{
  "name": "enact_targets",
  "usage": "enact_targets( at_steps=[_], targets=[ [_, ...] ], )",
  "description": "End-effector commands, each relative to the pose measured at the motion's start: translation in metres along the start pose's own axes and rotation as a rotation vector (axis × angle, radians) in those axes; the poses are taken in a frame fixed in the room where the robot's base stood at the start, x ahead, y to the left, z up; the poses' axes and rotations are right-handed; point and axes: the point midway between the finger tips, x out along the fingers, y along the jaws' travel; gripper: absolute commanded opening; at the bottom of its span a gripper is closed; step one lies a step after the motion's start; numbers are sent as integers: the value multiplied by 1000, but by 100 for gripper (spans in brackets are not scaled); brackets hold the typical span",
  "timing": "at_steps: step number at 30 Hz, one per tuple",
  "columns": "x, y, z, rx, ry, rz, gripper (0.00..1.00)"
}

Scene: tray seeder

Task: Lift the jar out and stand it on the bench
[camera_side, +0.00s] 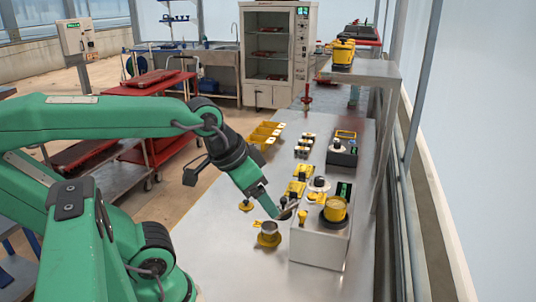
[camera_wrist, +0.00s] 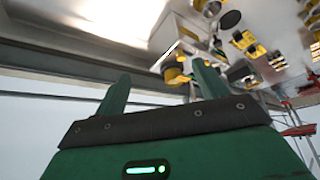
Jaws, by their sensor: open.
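A yellow jar (camera_side: 335,210) sits in a dark round seat on top of a light grey machine box (camera_side: 315,250), in the right half of the side view. My gripper (camera_side: 280,213) is at the box's left edge, left of the jar and apart from it. In the wrist view my two green fingers (camera_wrist: 162,78) are spread with nothing held between them. A yellow round part beside the box (camera_wrist: 178,38) shows beyond the fingers there; I cannot tell whether it is the jar. The bench (camera_side: 225,245) is bare metal.
A yellow-footed metal cup (camera_side: 268,235) stands on the bench left of the box, close to my gripper. Small yellow and black parts and a dark unit (camera_side: 343,152) stand farther back. A raised shelf (camera_side: 365,70) runs along the right. The front left of the bench is clear.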

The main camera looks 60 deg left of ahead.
Motion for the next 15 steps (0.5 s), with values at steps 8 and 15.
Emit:
enact_targets(
  at_steps=[8,15],
  targets=[
    [0,0,-8,-76,-20,-1,72],
    [3,-1,-34,-324,-81,-15,72]
  ],
)
